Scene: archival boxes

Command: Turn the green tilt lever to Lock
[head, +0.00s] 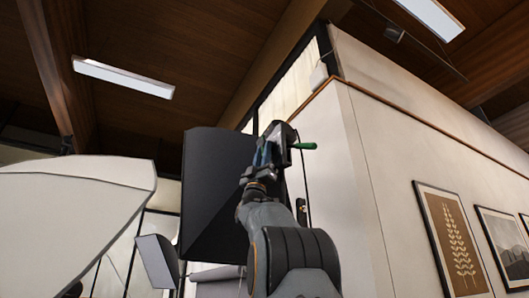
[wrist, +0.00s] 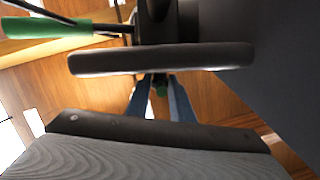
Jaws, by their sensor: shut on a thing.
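A green handle (head: 303,146) sticks out to the right of a dark mount beside the large dark panel (head: 215,180). In the wrist view, a green handle (wrist: 45,27) on a thin dark rod lies at the upper left, apart from my fingers. My gripper (head: 266,152) is up at the mount, left of that handle. I cannot tell whether that part is the tilt lever. No Lock marking is readable.
A dark rounded bar (wrist: 160,59) crosses close in front of my fingers in the wrist view. The dark panel's face fills the right side there. A pale wall with framed pictures (head: 452,240) stands at the right. A large white shape (head: 70,205) fills the left.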

